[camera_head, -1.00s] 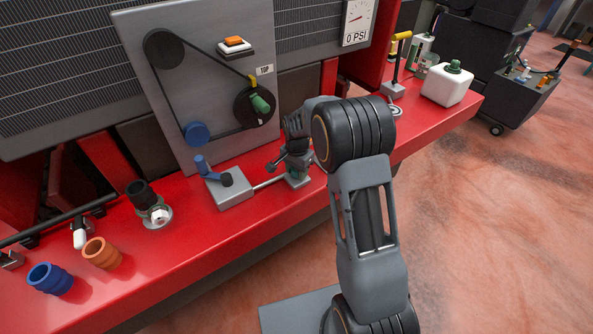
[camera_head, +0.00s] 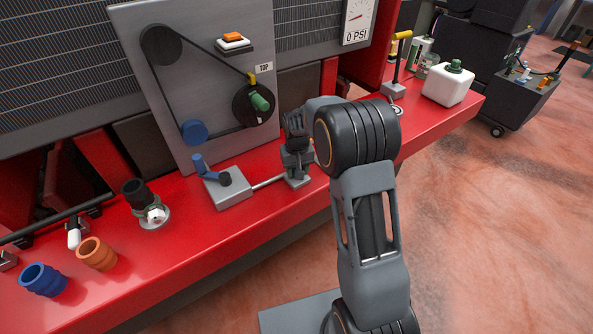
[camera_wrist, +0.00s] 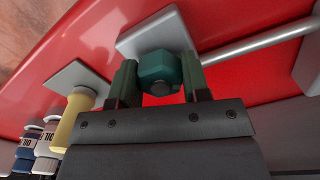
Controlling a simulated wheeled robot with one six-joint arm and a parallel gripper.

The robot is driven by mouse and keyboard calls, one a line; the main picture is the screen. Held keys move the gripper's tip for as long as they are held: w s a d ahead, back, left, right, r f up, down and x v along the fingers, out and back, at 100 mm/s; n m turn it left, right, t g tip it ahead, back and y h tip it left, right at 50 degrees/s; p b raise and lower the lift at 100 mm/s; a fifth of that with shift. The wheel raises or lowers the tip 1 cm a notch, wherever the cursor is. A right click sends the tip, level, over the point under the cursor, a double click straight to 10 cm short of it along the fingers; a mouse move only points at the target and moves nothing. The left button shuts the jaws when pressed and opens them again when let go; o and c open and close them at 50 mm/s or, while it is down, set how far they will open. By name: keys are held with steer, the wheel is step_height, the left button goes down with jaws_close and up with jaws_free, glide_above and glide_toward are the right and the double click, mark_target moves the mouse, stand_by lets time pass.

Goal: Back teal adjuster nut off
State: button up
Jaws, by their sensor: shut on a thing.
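The teal adjuster nut (camera_wrist: 160,70) shows in the wrist view, a hex-shaped piece seated against a light grey block (camera_wrist: 150,35) with a thin metal rod (camera_wrist: 255,44) running out to the right. My gripper (camera_wrist: 158,82) has its two dark green fingers on either side of the nut, shut on it. In the head view my gripper (camera_head: 297,160) is over the small grey block at the right end of the rod (camera_head: 268,182). The nut itself is hidden there by my gripper and wrist.
A grey block with a blue lever (camera_head: 230,190) stands at the rod's left end. A belt panel with a blue pulley (camera_head: 194,132) and green knob (camera_head: 261,102) rises behind. A yellow-handled lever (camera_head: 400,48) and white jug (camera_head: 448,84) stand at the right.

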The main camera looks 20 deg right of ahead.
steer(key=n, duration=0.7)
steer(key=shift+f+b, duration=0.15)
steer(key=shift+b, duration=0.25)
steer(key=n, duration=0.7)
steer(key=shift+s+n, duration=0.1)
steer(key=shift+n, duration=0.2)
steer(key=n, duration=0.3)
steer(key=shift+n+b, duration=0.3)
steer(key=shift+b, duration=0.05)
steer(key=n, duration=0.3)
steer(key=shift+f+n, duration=0.1)
steer(key=shift+n, duration=0.2)
steer(key=n, duration=0.3)
steer(key=shift+n, duration=2.1)
